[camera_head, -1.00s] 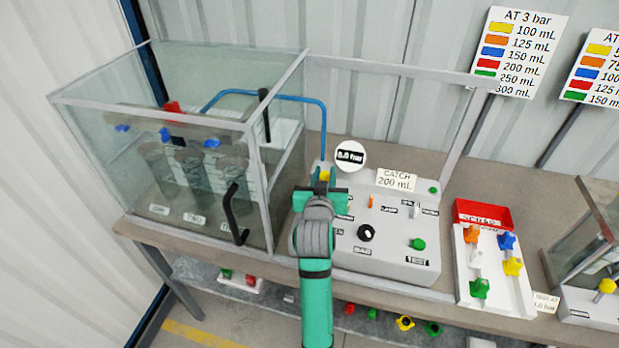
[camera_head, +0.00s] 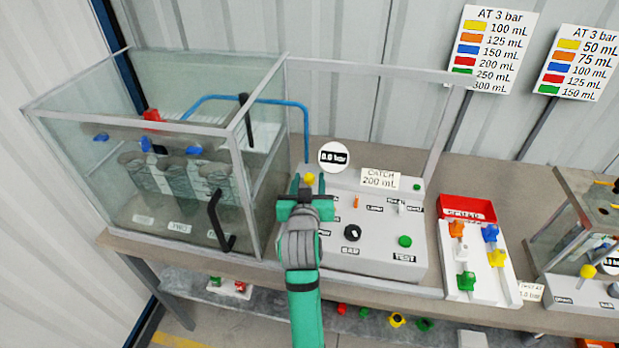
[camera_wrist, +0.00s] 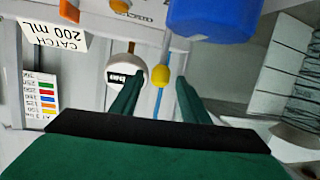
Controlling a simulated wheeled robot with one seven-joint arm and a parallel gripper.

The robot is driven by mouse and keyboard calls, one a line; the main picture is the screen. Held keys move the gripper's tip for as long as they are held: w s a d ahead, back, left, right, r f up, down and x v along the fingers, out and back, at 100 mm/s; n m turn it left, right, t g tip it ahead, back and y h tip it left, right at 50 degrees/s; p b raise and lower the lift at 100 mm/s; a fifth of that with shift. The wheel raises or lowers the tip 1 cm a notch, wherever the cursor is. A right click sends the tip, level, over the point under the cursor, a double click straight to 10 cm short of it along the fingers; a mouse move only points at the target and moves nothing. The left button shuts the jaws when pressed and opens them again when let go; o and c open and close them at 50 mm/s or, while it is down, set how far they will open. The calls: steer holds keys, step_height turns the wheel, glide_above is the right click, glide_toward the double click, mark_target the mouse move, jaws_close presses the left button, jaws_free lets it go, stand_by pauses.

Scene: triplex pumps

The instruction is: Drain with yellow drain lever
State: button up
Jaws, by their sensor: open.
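The yellow tip of the drain lever (camera_head: 310,178) shows at the back left of the grey control panel (camera_head: 375,255), just beyond my gripper (camera_head: 308,187). In the wrist view the yellow tip (camera_wrist: 160,77) appears between the ends of my two open fingers (camera_wrist: 157,97). A gap shows on each side of it, and I cannot tell whether it lies fully between them in depth. The base of the lever is hidden in the head view by my gripper. The round gauge (camera_head: 334,157) stands behind it and reads about 0.0 bar.
A glass tank (camera_head: 150,195) with a black handle (camera_head: 217,220) stands close on the left. A blue tube (camera_head: 304,135) comes down behind the lever. A "CATCH 200 mL" sign (camera_head: 380,179) and the panel's knobs are to the right. A blue part (camera_wrist: 210,18) shows in the wrist view.

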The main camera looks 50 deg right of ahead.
steer(key=v, duration=0.8)
steer(key=shift+s+a, duration=0.15)
steer(key=shift+s, duration=0.05)
